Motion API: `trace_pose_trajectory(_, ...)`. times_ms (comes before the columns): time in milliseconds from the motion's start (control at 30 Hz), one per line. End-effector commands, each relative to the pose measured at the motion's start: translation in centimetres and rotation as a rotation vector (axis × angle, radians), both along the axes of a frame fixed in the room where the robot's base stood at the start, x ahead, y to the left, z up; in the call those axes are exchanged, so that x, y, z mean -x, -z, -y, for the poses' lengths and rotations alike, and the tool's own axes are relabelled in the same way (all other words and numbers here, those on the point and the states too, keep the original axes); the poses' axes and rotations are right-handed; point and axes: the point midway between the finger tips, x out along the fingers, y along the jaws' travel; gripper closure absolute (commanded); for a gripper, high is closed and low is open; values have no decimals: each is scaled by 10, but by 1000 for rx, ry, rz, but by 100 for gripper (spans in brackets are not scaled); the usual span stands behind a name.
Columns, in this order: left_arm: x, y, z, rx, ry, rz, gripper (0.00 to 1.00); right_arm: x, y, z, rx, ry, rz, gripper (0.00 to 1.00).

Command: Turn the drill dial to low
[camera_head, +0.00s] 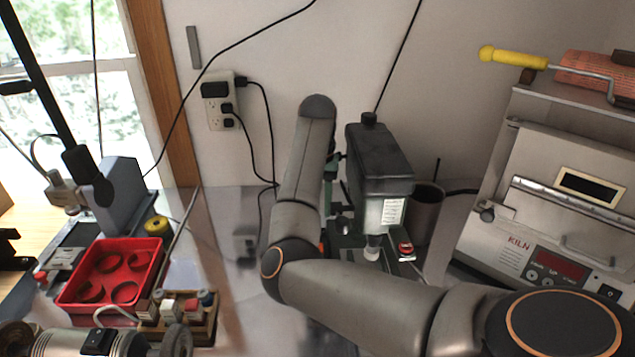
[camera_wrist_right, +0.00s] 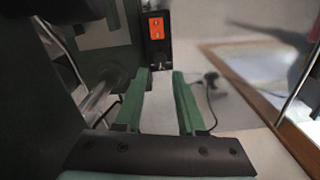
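The drill press (camera_head: 380,165), with a dark grey head and a white label, stands against the back wall in the head view. My right arm reaches up along its left side. My right gripper (camera_wrist_right: 167,100) has green fingers that stand apart with nothing between them. In the wrist view, an orange plate (camera_wrist_right: 157,27) on a black part of the drill lies just beyond the fingertips. I cannot tell the dial's setting or make out a clear dial. In the head view the right gripper is mostly hidden behind my arm. My left gripper is not in view.
A kiln (camera_head: 560,215) stands at the right. A dark cup (camera_head: 427,210) stands just right of the drill. A red tray (camera_head: 112,272) and a wooden rack (camera_head: 178,325) of small items sit at the left. A power outlet (camera_head: 220,105) with cables is on the wall.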

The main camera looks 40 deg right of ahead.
Motion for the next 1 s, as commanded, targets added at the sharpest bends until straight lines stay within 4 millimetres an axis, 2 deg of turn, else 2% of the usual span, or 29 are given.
trace_pose_trajectory(33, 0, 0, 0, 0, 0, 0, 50, -2, -12, -1, -2, 0, 7, 61)
trace_pose_trajectory(200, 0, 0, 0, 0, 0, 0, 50, -1, -40, -1, -2, -2, 5, 61)
trace_pose_trajectory(400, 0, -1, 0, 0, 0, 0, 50, -1, -64, -1, -1, -2, 2, 61)
trace_pose_trajectory(800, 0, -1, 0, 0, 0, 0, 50, 0, -71, 0, 0, -2, 0, 61)
trace_pose_trajectory(967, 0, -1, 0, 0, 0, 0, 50, 0, -71, 0, 0, -2, 0, 44)
trace_pose_trajectory(1000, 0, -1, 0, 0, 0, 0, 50, 0, -71, 0, 0, -2, 0, 44)
